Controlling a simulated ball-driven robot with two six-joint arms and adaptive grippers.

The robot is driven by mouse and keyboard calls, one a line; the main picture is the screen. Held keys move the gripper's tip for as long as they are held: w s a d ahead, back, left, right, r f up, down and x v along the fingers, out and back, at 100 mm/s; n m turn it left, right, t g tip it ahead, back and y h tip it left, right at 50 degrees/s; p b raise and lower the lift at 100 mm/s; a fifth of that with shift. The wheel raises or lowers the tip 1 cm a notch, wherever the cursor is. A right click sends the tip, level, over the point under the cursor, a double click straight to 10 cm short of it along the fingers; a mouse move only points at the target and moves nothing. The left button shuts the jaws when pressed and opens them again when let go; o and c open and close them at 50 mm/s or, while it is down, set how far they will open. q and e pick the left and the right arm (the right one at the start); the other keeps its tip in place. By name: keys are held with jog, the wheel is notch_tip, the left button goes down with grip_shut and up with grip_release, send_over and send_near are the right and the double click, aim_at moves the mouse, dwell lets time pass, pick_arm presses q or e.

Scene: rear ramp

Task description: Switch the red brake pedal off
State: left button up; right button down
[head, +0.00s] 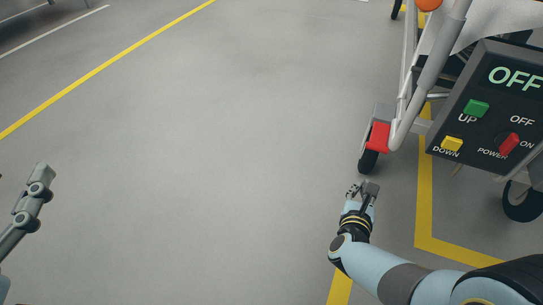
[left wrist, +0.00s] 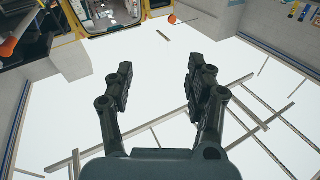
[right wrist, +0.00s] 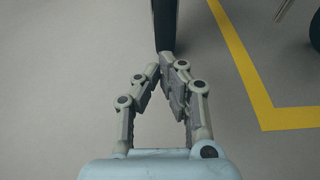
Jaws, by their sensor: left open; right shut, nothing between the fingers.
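The red brake pedal (head: 378,137) sits above the black caster wheel (head: 368,162) at the foot of a white-framed cart, right of centre in the head view. My right gripper (head: 362,188) is shut and empty just below the wheel in the picture. In the right wrist view its closed fingers (right wrist: 160,62) point at the dark wheel (right wrist: 165,25); the pedal is not visible there. I cannot tell whether the fingertips touch the wheel. My left gripper (head: 38,180) shows partly at the left edge; the left wrist view shows it open and empty (left wrist: 160,75).
A dark control panel (head: 495,105) on the cart reads OFF and carries a green UP button, a yellow DOWN button and a red power switch. Another wheel (head: 522,202) stands at right. Yellow floor lines (head: 425,200) mark the bay. The grey floor left of the cart is clear.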

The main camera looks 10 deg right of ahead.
pick_arm(q)
jog(key=shift+s+f, duration=0.1)
jog(key=shift+f, duration=0.15)
pick_arm(e)
jog(key=shift+w, duration=0.25)
